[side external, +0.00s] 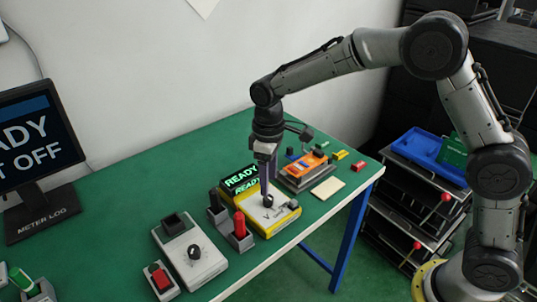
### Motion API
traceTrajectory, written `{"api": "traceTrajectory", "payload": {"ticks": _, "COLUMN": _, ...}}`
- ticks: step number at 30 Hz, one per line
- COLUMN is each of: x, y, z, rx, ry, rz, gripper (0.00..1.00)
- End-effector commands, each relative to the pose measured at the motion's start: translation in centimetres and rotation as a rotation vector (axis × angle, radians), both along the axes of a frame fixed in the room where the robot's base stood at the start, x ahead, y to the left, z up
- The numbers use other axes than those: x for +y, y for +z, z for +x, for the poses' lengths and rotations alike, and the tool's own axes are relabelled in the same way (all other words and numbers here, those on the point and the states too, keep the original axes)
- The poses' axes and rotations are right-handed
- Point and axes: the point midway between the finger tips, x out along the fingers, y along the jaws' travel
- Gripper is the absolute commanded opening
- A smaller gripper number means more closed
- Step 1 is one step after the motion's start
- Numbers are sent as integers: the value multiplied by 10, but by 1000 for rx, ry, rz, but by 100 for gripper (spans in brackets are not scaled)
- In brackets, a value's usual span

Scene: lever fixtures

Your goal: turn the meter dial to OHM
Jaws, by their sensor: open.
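The yellow-edged meter (286,216) lies on the green bench, with a pale top face and a tilted display (243,181) that reads READY. A small black dial (268,201) sits on its face; a letter V shows beside it, and the other markings are too small to read. My gripper (268,190) points down right above the dial, its fingertips at or just over it. It is open; whether the fingers touch the dial cannot be told. The dial's pointer direction is hidden.
Red and black probes (239,226) stand in a grey holder just left of the meter. Further left are a grey box with a black knob (194,251) and a red switch (160,277). An orange device (306,166) lies behind right. A monitor (35,140) stands far left.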

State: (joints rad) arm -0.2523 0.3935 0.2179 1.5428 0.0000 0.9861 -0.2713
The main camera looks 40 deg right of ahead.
Motion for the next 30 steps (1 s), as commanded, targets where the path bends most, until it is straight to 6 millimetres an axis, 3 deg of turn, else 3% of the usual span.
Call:
{"api": "traceTrajectory", "payload": {"ticks": 3, "x": 0, "y": 28, "z": 1, "rx": -5, "ry": 0, "rz": 2, "gripper": 60}}
{"api": "traceTrajectory", "payload": {"ticks": 10, "x": 0, "y": 66, "z": 1, "rx": -3, "ry": 0, "rz": 1, "gripper": 60}}
{"api": "traceTrajectory", "payload": {"ticks": 16, "x": 0, "y": 79, "z": 0, "rx": 0, "ry": 0, "rz": 0, "gripper": 60}}
{"api": "traceTrajectory", "payload": {"ticks": 26, "x": -1, "y": 81, "z": 0, "rx": 0, "ry": -2, "rz": 0, "gripper": 60}}
{"api": "traceTrajectory", "payload": {"ticks": 30, "x": -10, "y": 103, "z": 1, "rx": -49, "ry": -21, "rz": 12, "gripper": 60}}
